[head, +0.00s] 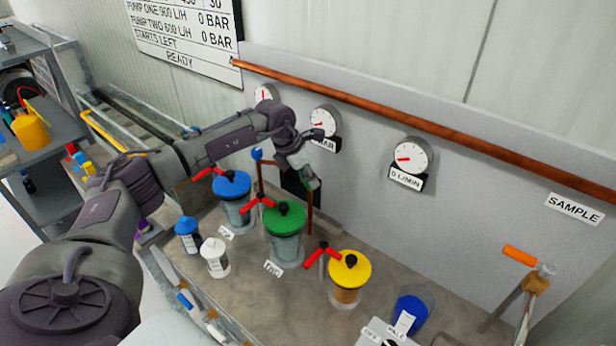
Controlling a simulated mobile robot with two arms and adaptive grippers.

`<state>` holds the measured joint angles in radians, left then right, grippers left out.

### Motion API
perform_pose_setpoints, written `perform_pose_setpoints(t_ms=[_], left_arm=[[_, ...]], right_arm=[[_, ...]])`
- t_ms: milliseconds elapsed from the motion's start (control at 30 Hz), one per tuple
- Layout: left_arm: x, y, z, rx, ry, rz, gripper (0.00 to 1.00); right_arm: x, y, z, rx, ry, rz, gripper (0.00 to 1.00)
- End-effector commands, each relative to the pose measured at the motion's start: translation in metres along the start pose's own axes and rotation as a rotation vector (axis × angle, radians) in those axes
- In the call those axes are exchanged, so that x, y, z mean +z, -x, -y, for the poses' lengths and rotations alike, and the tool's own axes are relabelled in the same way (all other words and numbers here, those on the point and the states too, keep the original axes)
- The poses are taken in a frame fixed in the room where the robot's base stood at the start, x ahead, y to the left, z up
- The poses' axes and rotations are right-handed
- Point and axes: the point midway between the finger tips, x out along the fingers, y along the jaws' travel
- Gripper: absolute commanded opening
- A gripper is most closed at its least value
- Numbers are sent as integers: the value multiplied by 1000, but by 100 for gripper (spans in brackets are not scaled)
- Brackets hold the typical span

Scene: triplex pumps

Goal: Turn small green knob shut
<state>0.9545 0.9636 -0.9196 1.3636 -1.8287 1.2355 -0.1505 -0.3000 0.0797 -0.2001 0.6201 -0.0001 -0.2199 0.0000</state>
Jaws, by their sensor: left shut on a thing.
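My left arm reaches in from the left to the grey wall. My left gripper (309,179) points down at the top of a thin copper pipe behind the green-lidded vessel. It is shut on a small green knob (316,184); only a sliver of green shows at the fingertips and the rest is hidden. How far the knob is turned cannot be seen. My right gripper is not in view.
Three vessels with blue (231,184), green (286,217) and yellow (350,267) lids and red valve handles stand on the bench close below my gripper. A small blue knob (257,154) sits on a pipe to the left. Round gauges (410,156) line the wall.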

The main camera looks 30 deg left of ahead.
Motion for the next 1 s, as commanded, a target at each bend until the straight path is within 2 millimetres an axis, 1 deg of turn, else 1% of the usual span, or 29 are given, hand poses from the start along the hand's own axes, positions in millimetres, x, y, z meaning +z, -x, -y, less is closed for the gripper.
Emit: perform_pose_setpoints(t_ms=[367,1000], left_arm=[[0,-1,2,128,303,18,0],[3,-3,5,359,868,44,0]], right_arm=[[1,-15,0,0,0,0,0],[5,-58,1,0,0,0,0]])
